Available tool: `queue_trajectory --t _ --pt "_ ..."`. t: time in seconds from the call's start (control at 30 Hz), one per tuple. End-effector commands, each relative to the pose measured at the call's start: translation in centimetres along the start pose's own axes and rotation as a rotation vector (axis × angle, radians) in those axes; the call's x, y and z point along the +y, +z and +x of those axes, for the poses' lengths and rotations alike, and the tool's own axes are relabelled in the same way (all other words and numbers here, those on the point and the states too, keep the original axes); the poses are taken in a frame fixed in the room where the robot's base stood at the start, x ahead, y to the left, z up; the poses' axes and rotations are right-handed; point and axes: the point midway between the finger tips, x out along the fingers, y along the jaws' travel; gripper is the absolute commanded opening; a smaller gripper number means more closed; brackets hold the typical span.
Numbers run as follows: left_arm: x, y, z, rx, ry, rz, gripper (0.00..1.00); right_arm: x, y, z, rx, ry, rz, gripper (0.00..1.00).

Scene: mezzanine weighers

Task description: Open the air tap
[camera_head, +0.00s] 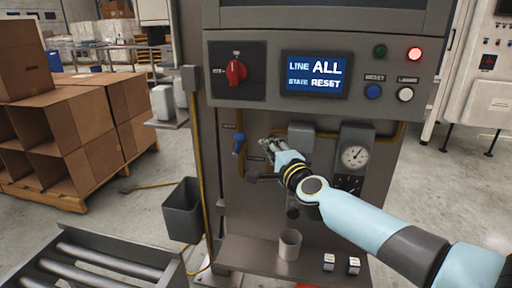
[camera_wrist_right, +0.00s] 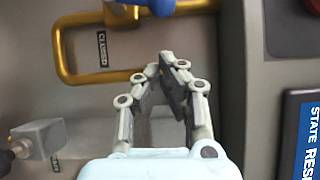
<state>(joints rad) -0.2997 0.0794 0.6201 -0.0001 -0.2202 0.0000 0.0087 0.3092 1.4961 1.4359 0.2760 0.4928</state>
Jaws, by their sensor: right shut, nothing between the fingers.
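The air tap (camera_head: 239,143) has a blue handle on a yellow pipe on the left of the grey machine panel, below the screen. In the right wrist view the blue handle (camera_wrist_right: 162,6) is cut off by the top edge, near a label reading CLOSED. My right gripper (camera_head: 266,143) is in front of the panel, just right of the tap. In the right wrist view its fingers (camera_wrist_right: 166,60) meet at the tips with nothing between them. The tips are just short of the blue handle in the picture; I cannot tell if they touch. My left gripper is not in view.
A red rotary switch (camera_head: 236,72), a screen (camera_head: 314,75) and a lit red lamp (camera_head: 414,54) are above. A pressure gauge (camera_head: 355,156) is right of my gripper. A cup (camera_head: 290,245) stands on the lower shelf (camera_head: 250,255). A dark bin (camera_head: 183,211) hangs at left.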

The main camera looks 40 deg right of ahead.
Motion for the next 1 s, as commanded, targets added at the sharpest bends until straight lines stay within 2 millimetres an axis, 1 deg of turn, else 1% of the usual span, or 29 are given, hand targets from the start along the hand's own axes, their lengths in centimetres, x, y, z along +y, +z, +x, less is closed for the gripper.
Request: queue_trajectory --t 0.03,0.1,0.23,0.37,0.7,0.77,1.0 --pt "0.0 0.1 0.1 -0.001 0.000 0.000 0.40 0.1 0.8 0.6 0.000 0.000 0.006 0.00" --pt "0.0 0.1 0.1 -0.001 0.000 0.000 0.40 0.0 1.5 1.3 0.000 -0.001 0.004 0.00" --pt "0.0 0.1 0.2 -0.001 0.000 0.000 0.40 0.1 2.4 2.1 0.000 0.000 0.003 0.00" --pt "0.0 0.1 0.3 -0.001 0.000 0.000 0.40 0.0 2.8 2.5 0.000 0.000 0.001 0.00" --pt "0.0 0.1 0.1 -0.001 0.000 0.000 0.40 0.0 2.8 2.5 0.000 0.002 -0.001 0.00" --pt "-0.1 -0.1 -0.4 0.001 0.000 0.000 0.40 -0.3 2.9 2.6 0.000 0.006 -0.007 0.00" --pt "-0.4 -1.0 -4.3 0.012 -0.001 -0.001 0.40 -1.5 3.4 3.0 0.001 0.056 -0.084 0.00"
